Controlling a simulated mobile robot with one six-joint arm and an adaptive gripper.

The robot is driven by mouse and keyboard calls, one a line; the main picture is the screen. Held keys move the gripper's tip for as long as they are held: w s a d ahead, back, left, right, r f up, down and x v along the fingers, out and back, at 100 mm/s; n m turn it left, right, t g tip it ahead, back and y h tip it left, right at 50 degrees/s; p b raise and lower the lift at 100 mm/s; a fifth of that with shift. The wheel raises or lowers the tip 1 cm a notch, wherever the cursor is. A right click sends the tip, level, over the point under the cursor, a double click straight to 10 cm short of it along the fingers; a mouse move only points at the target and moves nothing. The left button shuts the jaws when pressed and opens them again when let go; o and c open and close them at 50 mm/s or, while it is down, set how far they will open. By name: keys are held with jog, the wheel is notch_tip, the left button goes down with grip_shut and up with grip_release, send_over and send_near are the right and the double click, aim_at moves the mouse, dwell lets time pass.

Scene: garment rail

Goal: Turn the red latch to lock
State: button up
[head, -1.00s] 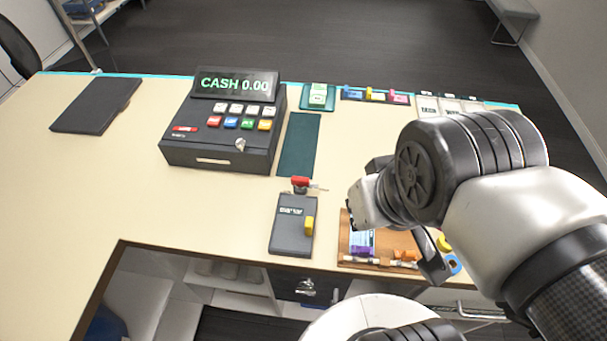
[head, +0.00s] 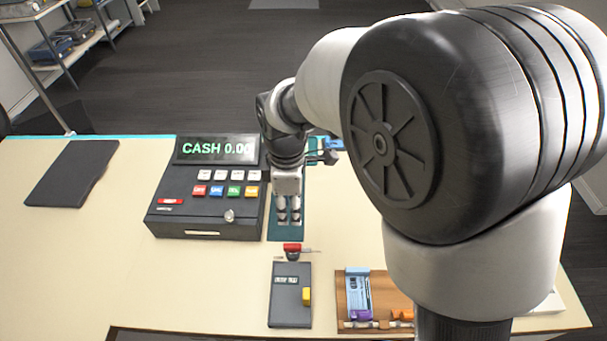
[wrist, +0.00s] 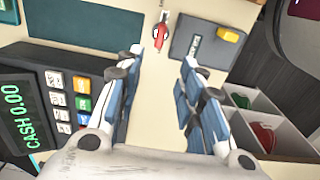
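A small red latch (head: 292,247) with a thin metal pin stands on the desk, just behind a dark grey box (head: 290,290) with a yellow tab. In the wrist view the red latch (wrist: 161,30) shows at the top, ahead of the fingertips, beside the grey box (wrist: 205,45). My gripper (head: 288,215) points down over the dark green mat, behind the latch and right of the cash register. In the wrist view my gripper (wrist: 160,68) has its fingers spread with nothing between them. It is apart from the latch.
The black cash register (head: 208,200) stands close to the left of my gripper. A wooden tray (head: 385,290) with a blue and purple packet lies right of the grey box. The desk left of the grey box is clear. My arm hides the desk's right side.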

aim_at(292, 246)
notch_tip(292, 246, down, 17)
jog(key=b, duration=0.3)
jog(key=shift+f, duration=0.1)
grip_shut()
dwell(0.5)
